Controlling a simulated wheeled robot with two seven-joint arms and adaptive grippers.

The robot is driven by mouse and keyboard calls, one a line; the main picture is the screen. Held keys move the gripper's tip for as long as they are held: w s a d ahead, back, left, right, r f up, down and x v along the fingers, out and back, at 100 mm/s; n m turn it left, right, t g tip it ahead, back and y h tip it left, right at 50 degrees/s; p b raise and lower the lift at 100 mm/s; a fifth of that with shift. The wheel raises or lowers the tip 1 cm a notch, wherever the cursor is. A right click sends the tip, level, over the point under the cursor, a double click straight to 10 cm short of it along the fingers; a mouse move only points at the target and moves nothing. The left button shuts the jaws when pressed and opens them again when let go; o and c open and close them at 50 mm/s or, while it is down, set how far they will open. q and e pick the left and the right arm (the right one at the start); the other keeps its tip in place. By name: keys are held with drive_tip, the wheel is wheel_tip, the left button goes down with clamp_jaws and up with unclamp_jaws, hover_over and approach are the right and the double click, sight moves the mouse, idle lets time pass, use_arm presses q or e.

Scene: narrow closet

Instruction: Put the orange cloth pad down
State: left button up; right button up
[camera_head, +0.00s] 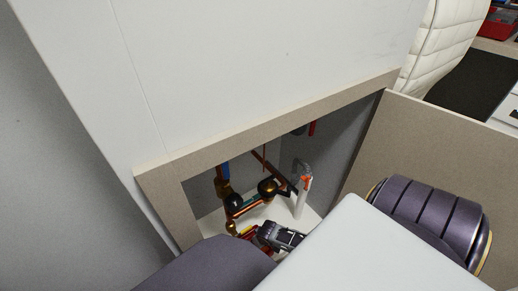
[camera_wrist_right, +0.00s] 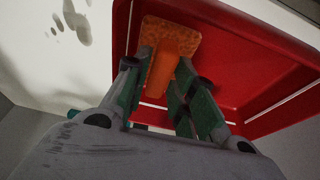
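The orange cloth pad (camera_wrist_right: 172,38) is in the upper middle of the right wrist view. Its wide, speckled end sticks out beyond the fingertips, and its narrower lower part lies between the fingers. My right gripper (camera_wrist_right: 166,72), with greenish fingers, is shut on this narrower part. The pad does not show in the head view. There, a dark grey mechanical part (camera_head: 280,237) sits low in the cabinet opening. It may be one of my grippers, but I cannot tell which or whether it is open.
A red tray (camera_wrist_right: 232,70) with raised rims fills the background behind the pad. The cabinet (camera_head: 225,150) has an open front and holds pipes and valves (camera_head: 240,205). A beige panel (camera_head: 430,140) stands at its right. A white padded chair (camera_head: 440,45) is at the upper right.

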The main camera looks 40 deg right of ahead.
use_arm(q)
drive_tip(key=shift+w+r, duration=0.1)
drive_tip(key=shift+w, duration=0.05)
use_arm(e)
drive_tip(key=shift+r, duration=0.1)
drive_tip(key=shift+s+r, duration=0.15)
drive_tip(key=shift+r, duration=0.25)
drive_tip(key=shift+s+r+p, duration=0.15)
drive_tip(key=shift+r+p, duration=0.45)
drive_tip(key=shift+s+r+p, duration=0.2)
drive_tip(key=shift+r+p, duration=0.25)
drive_tip(key=shift+r, duration=0.25)
drive_tip(key=shift+p+v, duration=0.4)
drive_tip(key=shift+v, duration=0.4)
use_arm(q)
wheel_tip(320, 180, up, 11)
drive_tip(key=s+a+m+g+y+p, duration=0.1)
drive_tip(key=a+g+p, duration=0.1)
drive_tip(key=p, duration=0.1)
drive_tip(key=shift+s+a+y+p, duration=0.2)
drive_tip(key=shift+a+y+p, duration=0.1)
drive_tip(key=shift+y, duration=0.1)
use_arm(e)
drive_tip(key=v, duration=0.7)
use_arm(q)
drive_tip(key=shift+r, duration=0.1)
use_arm(e)
drive_tip(key=shift+a, duration=0.15)
